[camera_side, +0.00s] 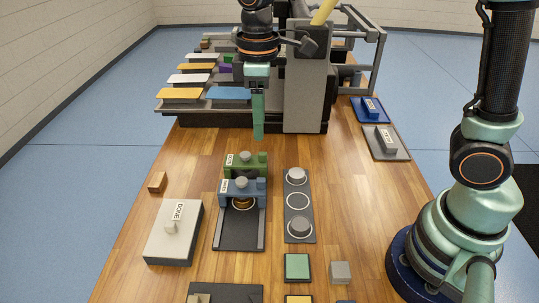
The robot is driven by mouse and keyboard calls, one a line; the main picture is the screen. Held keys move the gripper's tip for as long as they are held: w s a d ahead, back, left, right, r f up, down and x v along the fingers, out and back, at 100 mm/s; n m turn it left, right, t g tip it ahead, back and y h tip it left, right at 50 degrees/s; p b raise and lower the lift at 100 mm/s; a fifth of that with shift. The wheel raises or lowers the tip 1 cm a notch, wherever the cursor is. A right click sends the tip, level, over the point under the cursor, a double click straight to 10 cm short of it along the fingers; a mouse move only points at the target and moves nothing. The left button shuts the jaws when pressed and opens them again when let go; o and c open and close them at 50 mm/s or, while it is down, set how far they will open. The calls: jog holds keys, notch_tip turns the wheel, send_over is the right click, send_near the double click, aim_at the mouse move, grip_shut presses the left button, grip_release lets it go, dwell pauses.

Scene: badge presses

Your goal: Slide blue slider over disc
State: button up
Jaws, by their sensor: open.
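My gripper (258,118) hangs with its green fingers down above the far part of the wooden table. It is open and empty, with its fingers lined up one behind the other in this view. The blue slider (235,190), a block with a round grey knob and a small label, sits across the dark press track (240,234). A gold-rimmed disc (243,204) shows at the front of the blue slider and is partly hidden by it. A similar green slider (240,171) stands right behind the blue one. My gripper is above and beyond both sliders, touching neither.
A grey box labelled DONE (179,248) stands left of the track. A dark plate (299,218) with round grey pieces lies right of it. A green square pad (297,267) and a grey cube (340,272) are nearer. A grey machine (305,95) stands behind.

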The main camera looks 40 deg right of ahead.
jog(key=shift+r, duration=2.5)
jog(key=shift+d, duration=0.1)
jog(key=s+d+m+t, duration=0.5)
jog(key=s+d+m, duration=0.3)
jog(key=d, duration=0.3)
jog(key=shift+s+f+m+t, duration=0.25)
jog(key=shift+f+m+t, duration=0.05)
jog(key=shift+f+m, duration=0.2)
